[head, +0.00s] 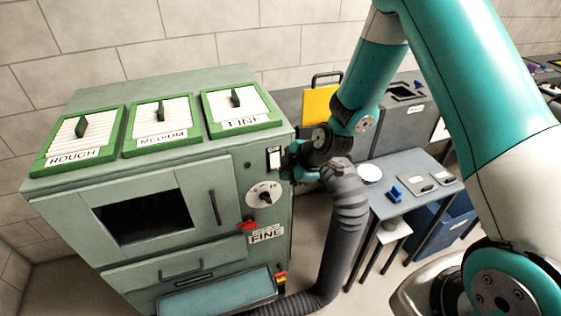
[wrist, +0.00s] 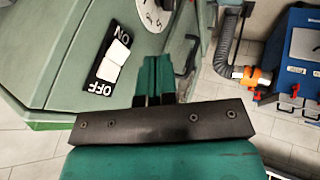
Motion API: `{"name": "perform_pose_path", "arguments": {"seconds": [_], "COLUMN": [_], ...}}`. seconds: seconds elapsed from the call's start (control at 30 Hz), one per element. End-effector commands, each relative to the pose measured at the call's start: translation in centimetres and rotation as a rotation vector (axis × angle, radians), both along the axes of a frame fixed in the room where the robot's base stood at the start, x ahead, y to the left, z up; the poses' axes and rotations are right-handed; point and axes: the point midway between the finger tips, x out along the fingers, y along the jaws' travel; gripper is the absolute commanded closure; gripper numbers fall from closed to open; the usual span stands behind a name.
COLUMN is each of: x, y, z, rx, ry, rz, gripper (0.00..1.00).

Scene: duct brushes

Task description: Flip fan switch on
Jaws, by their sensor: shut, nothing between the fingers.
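The fan switch (wrist: 114,60) is a white rocker on a black plate marked ON and OFF, on the green cabinet's front. In the head view the switch (head: 274,158) sits near the cabinet's right edge, above the dial. I cannot tell which way the rocker is tilted. My gripper (wrist: 166,72) is shut and empty, to the right of the switch in the wrist view, with a gap between them. In the head view my gripper (head: 291,164) is close beside the switch, partly hidden by the wrist.
A grey table (head: 405,205) with small items stands at right.

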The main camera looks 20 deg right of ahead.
Motion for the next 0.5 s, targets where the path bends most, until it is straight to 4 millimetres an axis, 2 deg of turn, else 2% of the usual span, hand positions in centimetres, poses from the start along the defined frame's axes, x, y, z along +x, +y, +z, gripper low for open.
{"name": "perform_pose_path", "arguments": {"seconds": [0.03, 0.23, 0.5], "x": [0.3, 3.2, 4.3], "y": [0.4, 0.3, 0.3], "z": [-0.6, -0.7, -1.1], "rx": [0.0, 0.0, 0.0], "ry": [0.004, 0.0, 0.001], "rz": [0.002, -0.001, 0.0], "gripper": [1.0, 1.0, 1.0]}}
